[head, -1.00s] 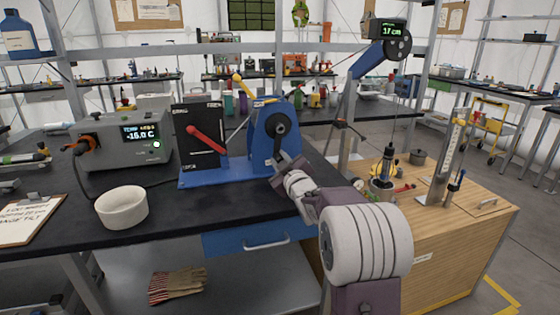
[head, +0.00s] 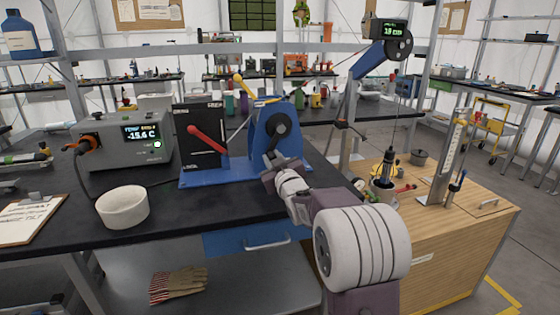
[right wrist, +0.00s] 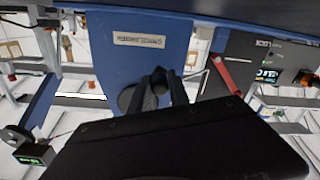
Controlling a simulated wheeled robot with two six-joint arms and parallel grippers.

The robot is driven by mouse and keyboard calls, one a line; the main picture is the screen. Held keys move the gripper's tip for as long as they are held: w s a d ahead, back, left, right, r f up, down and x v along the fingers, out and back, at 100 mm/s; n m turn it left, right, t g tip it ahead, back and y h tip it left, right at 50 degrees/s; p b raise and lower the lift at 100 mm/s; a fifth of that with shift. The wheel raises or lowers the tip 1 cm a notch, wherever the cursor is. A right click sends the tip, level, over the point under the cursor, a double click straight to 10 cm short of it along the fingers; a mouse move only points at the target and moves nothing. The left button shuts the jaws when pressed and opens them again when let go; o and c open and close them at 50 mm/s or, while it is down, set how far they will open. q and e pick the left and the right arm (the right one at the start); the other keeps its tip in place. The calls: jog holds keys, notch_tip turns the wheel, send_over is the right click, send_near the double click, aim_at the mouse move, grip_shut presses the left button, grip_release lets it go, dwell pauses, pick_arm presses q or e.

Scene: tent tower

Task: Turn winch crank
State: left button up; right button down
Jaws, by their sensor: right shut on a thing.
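The winch (head: 263,122) is a blue housing on a blue base plate on the black bench, with a dark round crank hub (head: 279,124) on its face. My right gripper (head: 268,160) is just below the hub, shut on the crank handle. In the right wrist view, which is upside down, the dark fingers (right wrist: 161,90) close around the handle in front of the blue housing (right wrist: 140,50). The handle is mostly hidden by the fingers. A cable hangs from the blue boom (head: 365,68), whose display (head: 389,30) seems to read 18 cm. My left gripper is not in view.
A black panel with a red lever (head: 207,140) stands left of the winch. Farther left are a grey temperature box (head: 110,150) and a white bowl (head: 122,208). A probe (head: 388,163) hangs over the wooden cabinet (head: 440,240) at right.

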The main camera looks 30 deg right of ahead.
jog(key=shift+w+a+r+m, duration=0.1)
jog(key=shift+a+r+m, duration=0.1)
jog(key=shift+a+m, duration=0.3)
jog(key=shift+d, duration=0.1)
jog(key=c, duration=1.2)
grip_release()
jog(key=shift+c, duration=0.2)
jog(key=v, duration=0.9)
jog(key=shift+p, duration=0.3)
